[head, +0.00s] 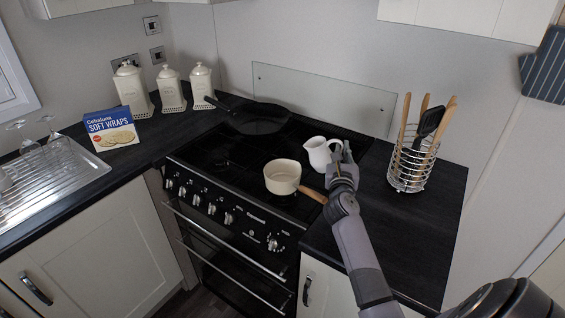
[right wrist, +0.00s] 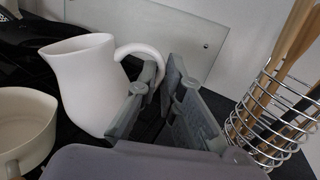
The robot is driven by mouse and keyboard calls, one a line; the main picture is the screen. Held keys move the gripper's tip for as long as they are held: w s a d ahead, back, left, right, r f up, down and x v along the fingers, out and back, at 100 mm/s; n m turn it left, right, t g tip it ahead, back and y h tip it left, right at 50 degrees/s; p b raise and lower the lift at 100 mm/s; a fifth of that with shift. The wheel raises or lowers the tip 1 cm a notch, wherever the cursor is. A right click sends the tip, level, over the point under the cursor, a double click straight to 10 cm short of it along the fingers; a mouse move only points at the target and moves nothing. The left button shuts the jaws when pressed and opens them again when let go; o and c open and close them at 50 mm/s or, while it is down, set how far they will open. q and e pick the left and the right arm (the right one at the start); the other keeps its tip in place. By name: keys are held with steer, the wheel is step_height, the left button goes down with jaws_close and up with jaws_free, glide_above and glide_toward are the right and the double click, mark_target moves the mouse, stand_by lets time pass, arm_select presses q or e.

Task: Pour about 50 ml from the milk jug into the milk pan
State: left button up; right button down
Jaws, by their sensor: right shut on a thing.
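The white milk jug (head: 318,153) is near the right edge of the hob, behind and to the right of the pan, and looks about upright. My right gripper (head: 343,160) is shut on the jug's handle, with the spout side facing left toward the pan. The right wrist view shows the jug (right wrist: 88,85) and the gripper fingers (right wrist: 167,88) at its handle. I cannot tell whether its base touches the surface. The cream milk pan (head: 282,178) stands on the front right of the hob, its wooden handle pointing right. The jug's contents are hidden. My left gripper is not in view.
A wire utensil holder (head: 408,169) with wooden tools stands right of my right gripper. A dark frying pan (head: 258,120) is at the back of the hob, before a glass splashback (head: 320,98). Canisters (head: 170,88) and a wraps box (head: 111,130) stand left. The right front worktop is clear.

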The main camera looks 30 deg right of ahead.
mark_target(327, 153)
steer(key=w+a+r+n, duration=0.2)
steer(key=n, duration=0.1)
steer(key=shift+a+t, duration=0.3)
steer(key=shift+w+a+f+n+b, duration=0.15)
steer(key=shift+a+n+b, duration=0.25)
steer(key=shift+n, duration=0.4)
steer(key=shift+w+n, duration=0.1)
steer(key=shift+n, duration=0.3)
steer(key=shift+a+r, duration=0.1)
steer(key=shift+r, duration=0.2)
steer(key=shift+w+a+r+n+t, duration=0.15)
steer(key=shift+r+n+t, duration=0.15)
steer(key=shift+n, duration=0.2)
steer(key=shift+w+a+r+n+p, duration=0.1)
steer(key=shift+a+r+n+p, duration=0.1)
steer(key=shift+r+n+p, duration=0.3)
